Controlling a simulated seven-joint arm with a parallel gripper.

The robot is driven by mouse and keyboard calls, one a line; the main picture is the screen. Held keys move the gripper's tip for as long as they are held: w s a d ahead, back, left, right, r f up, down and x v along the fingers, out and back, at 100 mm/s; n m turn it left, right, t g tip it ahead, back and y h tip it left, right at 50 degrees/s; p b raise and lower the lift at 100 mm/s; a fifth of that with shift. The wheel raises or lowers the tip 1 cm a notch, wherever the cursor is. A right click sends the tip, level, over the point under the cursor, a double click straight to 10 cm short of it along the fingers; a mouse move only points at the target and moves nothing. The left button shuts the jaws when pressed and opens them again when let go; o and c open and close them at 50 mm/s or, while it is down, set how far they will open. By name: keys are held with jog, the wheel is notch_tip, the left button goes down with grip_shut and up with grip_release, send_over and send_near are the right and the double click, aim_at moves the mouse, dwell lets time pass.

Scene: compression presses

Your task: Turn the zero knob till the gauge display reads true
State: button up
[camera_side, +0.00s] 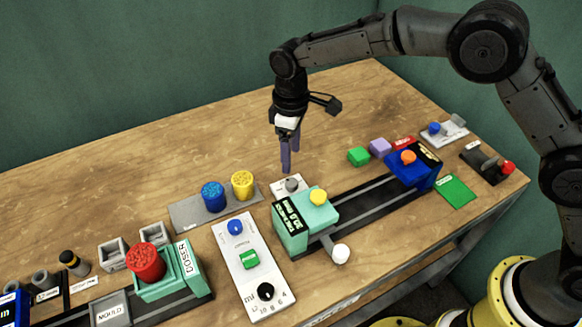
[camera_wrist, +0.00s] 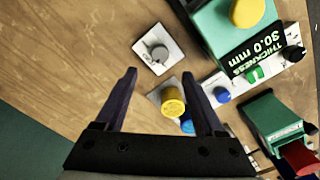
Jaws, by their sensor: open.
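The zero knob (camera_side: 291,185) is a small grey round knob on a white plate beside the green gauge (camera_side: 318,215). It also shows in the wrist view (camera_wrist: 158,53), just beyond the fingertips, with a pointer mark on its top. The gauge display (camera_wrist: 250,58) is black with pale text reading THICKNESS 30.0 mm; in the side view its text (camera_side: 290,217) is too small to read surely. My gripper (camera_side: 287,165) is open and empty, pointing down above the table near the knob, not touching it. Its two dark fingers also show in the wrist view (camera_wrist: 159,80).
Yellow (camera_side: 243,184) and blue (camera_side: 213,196) cylinders stand on a grey plate left of the knob. A white control panel (camera_side: 248,268) lies in front of them. A red-topped doser (camera_side: 147,262) is at the left. The table behind the knob is clear.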

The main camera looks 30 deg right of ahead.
jog(key=shift+r, duration=2.6)
